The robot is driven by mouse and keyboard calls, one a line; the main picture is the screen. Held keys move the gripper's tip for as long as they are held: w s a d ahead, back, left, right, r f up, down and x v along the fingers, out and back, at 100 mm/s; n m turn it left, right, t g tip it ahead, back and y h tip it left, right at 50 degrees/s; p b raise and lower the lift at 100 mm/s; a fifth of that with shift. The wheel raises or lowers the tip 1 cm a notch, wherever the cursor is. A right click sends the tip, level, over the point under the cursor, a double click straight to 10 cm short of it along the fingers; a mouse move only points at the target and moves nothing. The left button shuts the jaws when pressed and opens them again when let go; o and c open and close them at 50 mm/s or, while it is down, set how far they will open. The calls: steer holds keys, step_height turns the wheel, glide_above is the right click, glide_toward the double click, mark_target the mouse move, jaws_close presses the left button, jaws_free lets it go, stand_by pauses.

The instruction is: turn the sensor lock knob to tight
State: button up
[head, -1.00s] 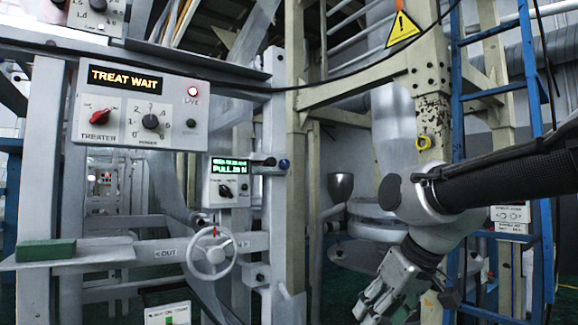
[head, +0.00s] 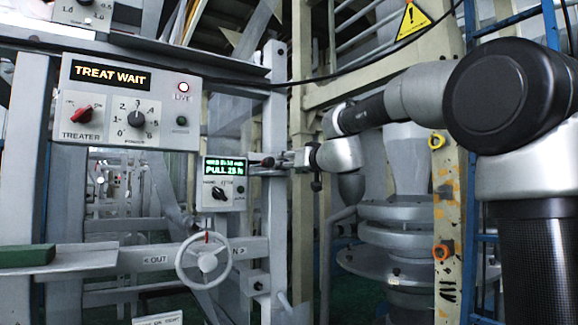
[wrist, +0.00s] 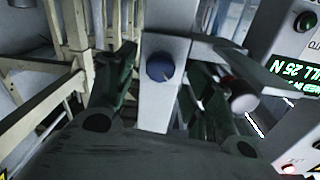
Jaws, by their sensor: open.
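In the wrist view a round blue knob (wrist: 160,67) sits on a grey post, in the gap between my open fingers. A dark knob with a reddish, pale-rimmed end (wrist: 240,95) sticks out to its right; it also shows in the head view (head: 268,162) beside the display box. No label tells which is the sensor lock knob. My gripper (wrist: 165,85) is open and empty, facing the post. In the head view my gripper (head: 287,160) is level with the knobs and hides the blue one. Whether it touches anything cannot be told.
The display box (head: 225,184) with a pull reading stands left of my gripper. A handwheel (head: 204,262) is below it. A TREAT WAIT panel (head: 130,102) hangs upper left. A cream post and beams stand close behind my arm. A green block (head: 27,256) lies on the left ledge.

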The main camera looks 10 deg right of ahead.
steer(key=shift+x, duration=0.9)
steer(key=c, duration=1)
steer(key=shift+c, duration=0.2)
